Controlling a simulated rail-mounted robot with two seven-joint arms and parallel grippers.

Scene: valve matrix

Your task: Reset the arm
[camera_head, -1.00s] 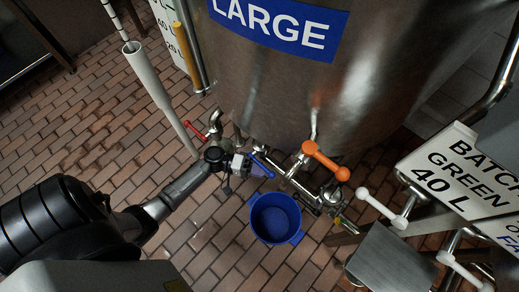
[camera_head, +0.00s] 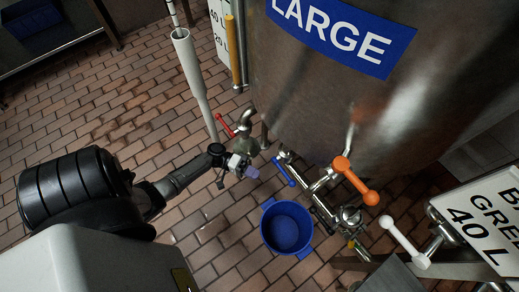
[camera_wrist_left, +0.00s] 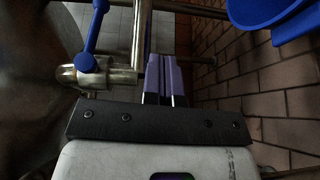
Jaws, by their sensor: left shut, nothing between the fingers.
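My left arm comes in from the left of the head view. Its left gripper (camera_head: 250,171) is shut and empty, just left of the blue valve handle (camera_head: 285,172) and apart from it. In the left wrist view the purple fingers (camera_wrist_left: 162,76) are closed together. The blue handle (camera_wrist_left: 92,32) stands to their left on a metal pipe fitting (camera_wrist_left: 95,73), with a gap between. My right gripper is not in view.
A blue bucket (camera_head: 286,228) stands on the brick floor below the large steel tank (camera_head: 320,105). Red (camera_head: 225,125), orange (camera_head: 355,180) and white (camera_head: 404,243) valve handles are around it. A white pole (camera_head: 194,80) stands behind my arm. The floor at left is open.

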